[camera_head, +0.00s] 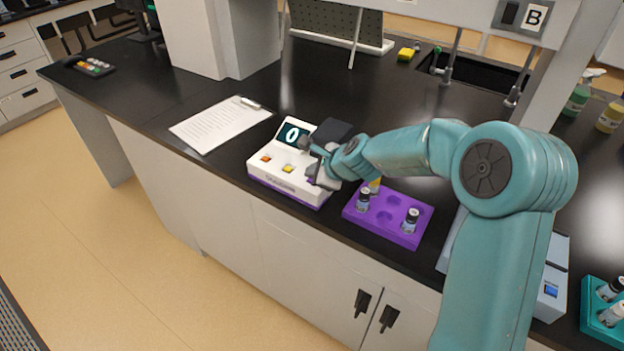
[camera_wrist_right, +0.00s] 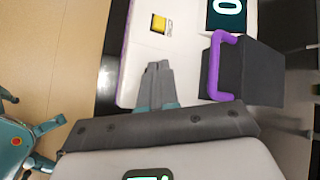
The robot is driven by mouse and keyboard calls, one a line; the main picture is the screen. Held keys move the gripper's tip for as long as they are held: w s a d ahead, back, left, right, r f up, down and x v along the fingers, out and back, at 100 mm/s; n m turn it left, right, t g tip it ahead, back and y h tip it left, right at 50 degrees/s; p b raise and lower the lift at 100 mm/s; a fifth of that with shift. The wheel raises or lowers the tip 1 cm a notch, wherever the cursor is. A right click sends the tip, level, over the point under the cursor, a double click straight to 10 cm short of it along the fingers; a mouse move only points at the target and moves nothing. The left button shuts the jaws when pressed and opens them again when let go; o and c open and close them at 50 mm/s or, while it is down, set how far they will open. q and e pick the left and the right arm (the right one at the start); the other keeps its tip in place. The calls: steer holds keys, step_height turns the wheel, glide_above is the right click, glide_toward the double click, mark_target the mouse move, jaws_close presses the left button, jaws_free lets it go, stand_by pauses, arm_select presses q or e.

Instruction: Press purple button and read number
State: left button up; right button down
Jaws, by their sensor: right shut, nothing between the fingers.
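A white device (camera_head: 262,170) with a purple base edge sits near the bench's front edge. Its tilted dark display (camera_head: 292,134) reads 0; the digit also shows on the display in the right wrist view (camera_wrist_right: 228,10). An orange button (camera_head: 267,157) and a yellow button (camera_head: 288,168) are on its top; the yellow one shows in the wrist view (camera_wrist_right: 160,24). I see no purple button; my gripper hides the panel's right part. My right gripper (camera_head: 313,172) is shut and empty over that part. Its fingertips (camera_wrist_right: 158,67) are over white panel; contact cannot be told. My left gripper is not in view.
A dark box with a purple handle (camera_wrist_right: 214,68) adjoins the device. A purple rack (camera_head: 385,228) with vials stands to its right, near the bench edge. A clipboard (camera_head: 220,124) lies to the left. A white column (camera_head: 195,40) stands behind.

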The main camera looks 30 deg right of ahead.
steer(key=shift+f, duration=0.3)
steer(key=shift+r, duration=0.15)
stand_by(0.3)
steer(key=shift+r+p, duration=0.65)
steer(key=shift+r, duration=0.05)
step_height(320, 180, up, 5)
steer(key=p, duration=0.5)
stand_by(0.5)
